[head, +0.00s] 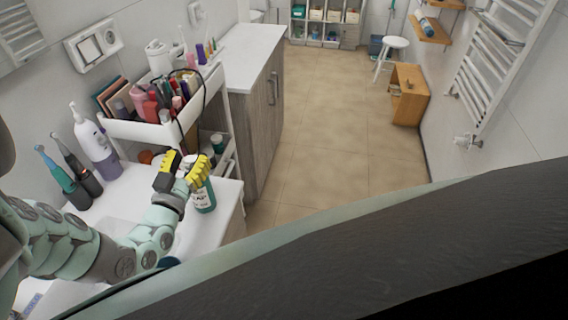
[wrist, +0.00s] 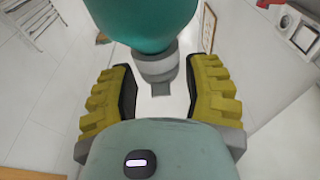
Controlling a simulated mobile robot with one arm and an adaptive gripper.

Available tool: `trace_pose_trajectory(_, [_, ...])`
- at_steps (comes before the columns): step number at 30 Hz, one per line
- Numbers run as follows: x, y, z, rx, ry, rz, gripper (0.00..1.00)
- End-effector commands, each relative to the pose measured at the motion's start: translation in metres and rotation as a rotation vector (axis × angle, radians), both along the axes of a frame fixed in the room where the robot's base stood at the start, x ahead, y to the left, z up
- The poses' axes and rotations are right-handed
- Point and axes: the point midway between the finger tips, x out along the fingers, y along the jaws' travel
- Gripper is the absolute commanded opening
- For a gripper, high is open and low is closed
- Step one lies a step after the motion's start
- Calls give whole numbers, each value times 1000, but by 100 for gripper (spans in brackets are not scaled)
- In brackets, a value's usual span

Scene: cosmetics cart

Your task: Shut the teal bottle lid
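The teal bottle (head: 205,196) with a pale label stands near the right edge of the white counter. In the wrist view the teal bottle (wrist: 145,22) fills the top middle. Its grey lid (wrist: 155,68) lies between my fingers, with a small flat part pointing toward my palm. My gripper (head: 183,168) is at the bottle's top; its yellow fingers also show in the wrist view (wrist: 162,78). They are open, one on each side of the lid, with visible gaps. The head view hides most of the lid behind my fingers, and the lid's exact angle is unclear.
A white cart (head: 140,131) full of cosmetics stands just behind the bottle, with a dark cable looping over it. A white and purple oral irrigator (head: 97,147) and electric toothbrushes (head: 68,180) stand left on the counter (head: 120,205). The floor at right is open.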

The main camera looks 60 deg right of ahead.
Motion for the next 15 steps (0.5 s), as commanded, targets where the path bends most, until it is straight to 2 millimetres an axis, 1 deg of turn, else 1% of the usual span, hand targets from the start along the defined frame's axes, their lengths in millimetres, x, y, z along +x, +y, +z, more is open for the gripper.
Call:
trace_pose_trajectory(1, [0,0,0,-1,-1,-2,54])
trace_pose_trajectory(5, [0,0,0,-1,-1,-1,68])
trace_pose_trajectory(15, [0,2,0,-1,0,2,68])
